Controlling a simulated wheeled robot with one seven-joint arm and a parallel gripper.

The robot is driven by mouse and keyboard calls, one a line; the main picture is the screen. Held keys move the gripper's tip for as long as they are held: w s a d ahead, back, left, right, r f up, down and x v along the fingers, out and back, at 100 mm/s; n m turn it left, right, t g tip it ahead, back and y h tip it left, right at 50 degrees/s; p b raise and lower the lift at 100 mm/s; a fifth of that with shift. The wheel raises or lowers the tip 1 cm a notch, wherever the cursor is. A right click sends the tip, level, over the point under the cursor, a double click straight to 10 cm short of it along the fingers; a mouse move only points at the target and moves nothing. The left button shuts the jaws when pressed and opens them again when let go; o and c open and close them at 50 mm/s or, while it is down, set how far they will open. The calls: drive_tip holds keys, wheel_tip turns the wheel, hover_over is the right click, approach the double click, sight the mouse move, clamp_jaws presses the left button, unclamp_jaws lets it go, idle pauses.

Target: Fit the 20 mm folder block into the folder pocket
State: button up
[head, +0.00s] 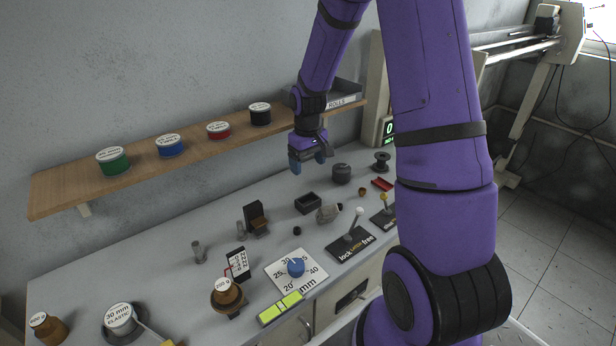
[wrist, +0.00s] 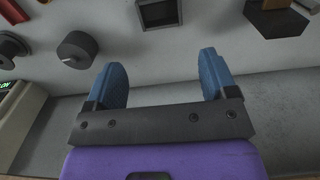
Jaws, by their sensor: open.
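My gripper (head: 308,164) hangs above the back of the bench, below the shelf, with its blue fingers spread. In the wrist view my gripper (wrist: 162,76) is open, with nothing between its fingers. A small dark open-topped box (head: 308,203) stands on the bench below and in front of it; its square opening also shows in the wrist view (wrist: 158,13). A dark brown stepped block-like fixture (head: 256,219) stands left of the box and is partly cut off in the wrist view (wrist: 277,20). No readable label tells me which thing is the folder block or pocket.
A wooden shelf (head: 190,150) with several spools runs along the wall behind. A dark round weight (head: 341,173), a dark spool (head: 381,160) and a red piece (head: 381,184) stand to the right. A dial plate (head: 296,270) and a lever (head: 352,240) are near the front edge.

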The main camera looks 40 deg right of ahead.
wheel_tip(320, 180, up, 2)
drive_tip(key=shift+r, duration=0.1)
drive_tip(key=shift+o, duration=0.4)
